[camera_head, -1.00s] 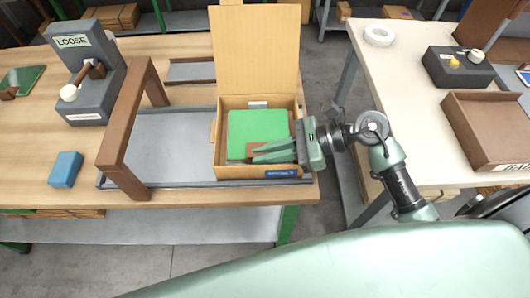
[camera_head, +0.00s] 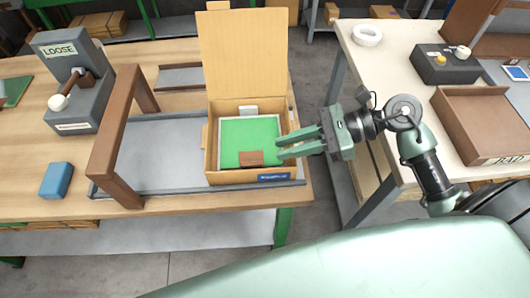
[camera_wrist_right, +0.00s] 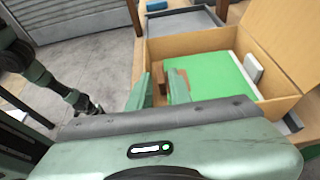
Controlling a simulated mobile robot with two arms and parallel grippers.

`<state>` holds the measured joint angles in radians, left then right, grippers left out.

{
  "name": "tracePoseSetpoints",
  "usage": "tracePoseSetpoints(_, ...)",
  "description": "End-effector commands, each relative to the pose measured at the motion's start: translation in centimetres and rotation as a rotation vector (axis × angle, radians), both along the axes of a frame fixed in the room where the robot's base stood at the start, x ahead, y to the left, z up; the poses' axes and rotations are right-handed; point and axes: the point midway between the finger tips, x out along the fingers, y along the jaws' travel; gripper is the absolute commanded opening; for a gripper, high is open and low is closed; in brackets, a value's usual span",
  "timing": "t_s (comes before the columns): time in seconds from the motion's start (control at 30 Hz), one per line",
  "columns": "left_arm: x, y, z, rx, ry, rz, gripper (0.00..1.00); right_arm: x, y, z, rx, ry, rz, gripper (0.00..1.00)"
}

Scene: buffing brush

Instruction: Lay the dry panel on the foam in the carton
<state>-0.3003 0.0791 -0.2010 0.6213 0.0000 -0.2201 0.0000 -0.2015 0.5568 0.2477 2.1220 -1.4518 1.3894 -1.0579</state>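The green panel (camera_head: 247,136) lies flat inside the open carton (camera_head: 236,176), with its brown grip block (camera_head: 251,158) toward the near side. A pale border, which looks like the foam, shows around the panel; it also shows beside the panel in the wrist view (camera_wrist_right: 226,63). My left gripper is not in view.
The carton's tall lid (camera_head: 245,58) stands up at the back. A brown arch (camera_head: 115,140) spans the grey track to the left. The LOOSE unit (camera_head: 75,85) and a blue block (camera_head: 57,180) are further left. A brown tray (camera_head: 485,120) sits on the right table.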

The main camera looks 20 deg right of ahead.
Motion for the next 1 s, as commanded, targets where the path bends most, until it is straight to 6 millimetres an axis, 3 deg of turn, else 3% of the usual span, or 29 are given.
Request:
tracePoseSetpoints(0.1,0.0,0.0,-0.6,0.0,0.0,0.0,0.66,-0.6,-2.0,0.6,-0.003,0.0,0.0,0.2)
tracePoseSetpoints(0.3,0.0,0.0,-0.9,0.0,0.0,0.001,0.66,-1.1,-3.8,1.6,-0.001,0.0,0.0,0.2)
tracePoseSetpoints(1.0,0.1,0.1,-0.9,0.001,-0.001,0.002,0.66,-1.2,-4.1,1.8,0.001,0.0,0.001,0.2)
